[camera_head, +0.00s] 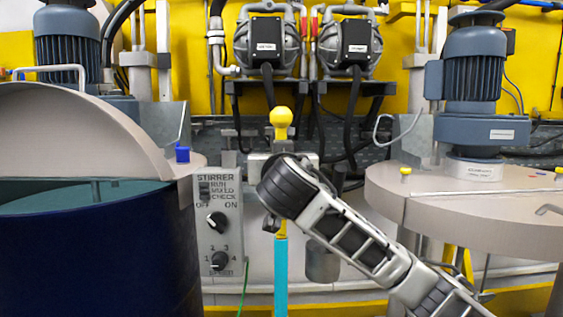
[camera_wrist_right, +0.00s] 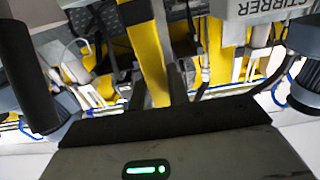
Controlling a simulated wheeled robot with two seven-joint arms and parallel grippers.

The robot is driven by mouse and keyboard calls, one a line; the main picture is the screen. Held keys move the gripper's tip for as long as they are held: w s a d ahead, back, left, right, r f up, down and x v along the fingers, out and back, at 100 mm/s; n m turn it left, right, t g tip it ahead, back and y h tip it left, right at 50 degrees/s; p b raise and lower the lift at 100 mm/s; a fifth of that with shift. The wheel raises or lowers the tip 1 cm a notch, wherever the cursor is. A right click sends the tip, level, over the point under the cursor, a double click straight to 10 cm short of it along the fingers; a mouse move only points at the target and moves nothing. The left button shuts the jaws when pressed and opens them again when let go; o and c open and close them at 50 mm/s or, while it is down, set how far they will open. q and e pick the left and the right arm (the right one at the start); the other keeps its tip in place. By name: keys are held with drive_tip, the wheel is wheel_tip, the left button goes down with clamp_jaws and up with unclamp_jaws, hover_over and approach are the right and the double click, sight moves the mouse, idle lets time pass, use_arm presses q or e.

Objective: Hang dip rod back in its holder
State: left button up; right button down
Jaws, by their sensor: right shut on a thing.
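The dip rod (camera_head: 281,130) stands upright in the middle of the head view. It has a yellow knob and yellow shaft on top and a cyan lower part that runs out of the picture at the bottom. My right gripper (camera_head: 274,224) is shut on its yellow shaft, mostly hidden behind my wrist. In the right wrist view a broad yellow shaft, likely the rod (camera_wrist_right: 148,50), runs up from the gripper body. I cannot clearly identify the holder; a pale bracket (camera_head: 258,164) shows beside the rod, partly covered by my wrist. My left gripper is not in view.
An open dark blue drum (camera_head: 95,250) with a raised beige lid stands at left, a stirrer control panel (camera_head: 219,225) beside it. A covered drum (camera_head: 465,205) with a motor (camera_head: 472,70) stands at right. A small grey cylinder (camera_head: 322,264) is behind my arm.

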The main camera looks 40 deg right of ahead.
drive_tip(key=shift+w+d, duration=0.15)
drive_tip(key=shift+w, duration=0.05)
idle(0.3)
drive_tip(key=shift+w+d, duration=0.15)
idle(0.3)
drive_tip(key=shift+x, duration=1.25)
drive_tip(key=shift+w, duration=0.1)
drive_tip(key=shift+x, duration=2.15)
drive_tip(key=shift+f, duration=0.25)
drive_tip(key=shift+f, duration=0.3)
drive_tip(key=c, duration=1.3)
unclamp_jaws()
